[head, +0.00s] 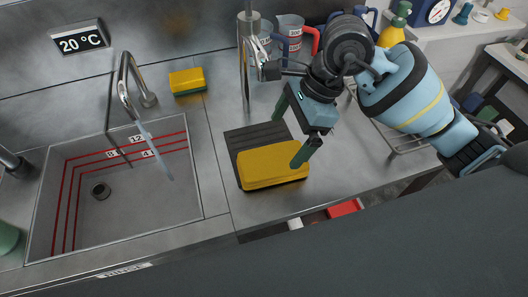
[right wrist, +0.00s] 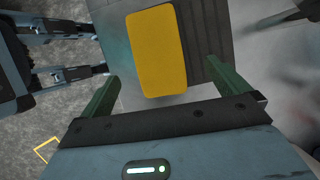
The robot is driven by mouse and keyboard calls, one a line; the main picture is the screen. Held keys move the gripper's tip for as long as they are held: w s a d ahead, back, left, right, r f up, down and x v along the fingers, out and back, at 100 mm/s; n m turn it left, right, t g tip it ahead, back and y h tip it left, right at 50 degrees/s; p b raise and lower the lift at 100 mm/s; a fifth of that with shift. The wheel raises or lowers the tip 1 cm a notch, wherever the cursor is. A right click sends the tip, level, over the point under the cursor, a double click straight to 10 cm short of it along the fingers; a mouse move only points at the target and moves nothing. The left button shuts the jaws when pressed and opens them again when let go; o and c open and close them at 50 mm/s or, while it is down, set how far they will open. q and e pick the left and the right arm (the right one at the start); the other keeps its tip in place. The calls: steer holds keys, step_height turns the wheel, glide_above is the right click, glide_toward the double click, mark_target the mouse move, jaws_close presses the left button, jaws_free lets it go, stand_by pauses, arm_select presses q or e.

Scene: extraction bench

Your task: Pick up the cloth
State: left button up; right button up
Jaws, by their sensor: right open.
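The cloth (head: 272,166) is a folded yellow pad lying on a dark ribbed mat (head: 249,138) near the front edge of the bench. In the right wrist view the cloth (right wrist: 157,52) lies ahead of the jaws, with no finger touching it that I can see. My right gripper (head: 295,130) is open and empty. In the head view it is over the right side of the mat, and its nearer finger overlaps the cloth's right end. In the right wrist view the two green fingers (right wrist: 161,72) are spread wider than the cloth.
A sink (head: 130,215) with a running tap (head: 127,85) is at the left. A yellow and green sponge (head: 187,80) lies behind it. Mugs (head: 290,30) and a yellow bottle (head: 394,28) stand at the back. A wire rack (head: 400,140) is right of the gripper.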

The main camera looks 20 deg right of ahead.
mark_target(272, 160)
steer(key=shift+s+f, duration=0.1)
steer(key=shift+s, duration=0.1)
steer(key=shift+a+f, duration=0.15)
steer(key=shift+f, duration=0.2)
steer(key=shift+x, duration=0.85)
steer(key=shift+a+f, duration=0.3)
steer(key=shift+f, duration=0.1)
steer(key=x, duration=0.4)
steer(key=shift+p, duration=0.3)
arm_select(q)
steer(key=shift+r, duration=0.35)
arm_select(e)
steer(key=c, duration=1)
